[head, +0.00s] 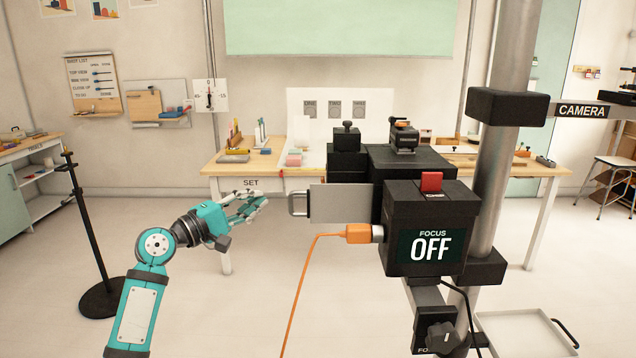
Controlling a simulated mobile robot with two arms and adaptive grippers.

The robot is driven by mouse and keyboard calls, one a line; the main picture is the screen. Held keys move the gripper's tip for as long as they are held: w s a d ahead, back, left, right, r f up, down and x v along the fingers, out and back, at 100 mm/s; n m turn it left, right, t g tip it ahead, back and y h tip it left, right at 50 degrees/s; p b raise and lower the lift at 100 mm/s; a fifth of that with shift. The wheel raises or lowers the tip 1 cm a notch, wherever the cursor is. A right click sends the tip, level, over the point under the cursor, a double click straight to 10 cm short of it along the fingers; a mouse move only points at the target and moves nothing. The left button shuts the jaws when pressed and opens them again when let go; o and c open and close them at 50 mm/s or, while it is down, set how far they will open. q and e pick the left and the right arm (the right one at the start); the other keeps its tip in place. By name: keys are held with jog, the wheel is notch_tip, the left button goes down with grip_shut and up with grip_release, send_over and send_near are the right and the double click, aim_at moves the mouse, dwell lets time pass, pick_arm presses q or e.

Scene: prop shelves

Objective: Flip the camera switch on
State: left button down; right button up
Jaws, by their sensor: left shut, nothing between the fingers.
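The camera (405,165) is a black boxy body on a grey metal column at the right of centre. Its front box carries a screen (430,247) reading "FOCUS OFF". A red switch (431,182) sits on top of that box, above a small label. My left gripper (258,202) is shut and empty, left of the camera and apart from it, with a gap to the metal handle on the camera's left side. My right gripper is not in view.
An orange cable (312,262) plugs into the camera box's left side and hangs down. A metal plate with a handle (340,203) sticks out left of the camera. A black stand (88,235) is at left. A table labelled SET (250,183) stands behind.

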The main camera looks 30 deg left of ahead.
pick_arm(q)
jog(key=d+p+x, duration=0.1)
jog(key=p+x, duration=0.1)
jog(key=x, duration=0.4)
jog(key=d+p+x, duration=0.1)
jog(key=p+x, duration=0.1)
jog(key=x, duration=0.4)
jog(key=shift+d+p, duration=0.3)
jog(key=shift+d, duration=0.1)
jog(key=shift+r, duration=0.15)
jog(key=shift+w+d+r+m+g+p, duration=0.2)
jog(key=shift+d+m+g+p, duration=0.15)
jog(key=shift+p, duration=0.6)
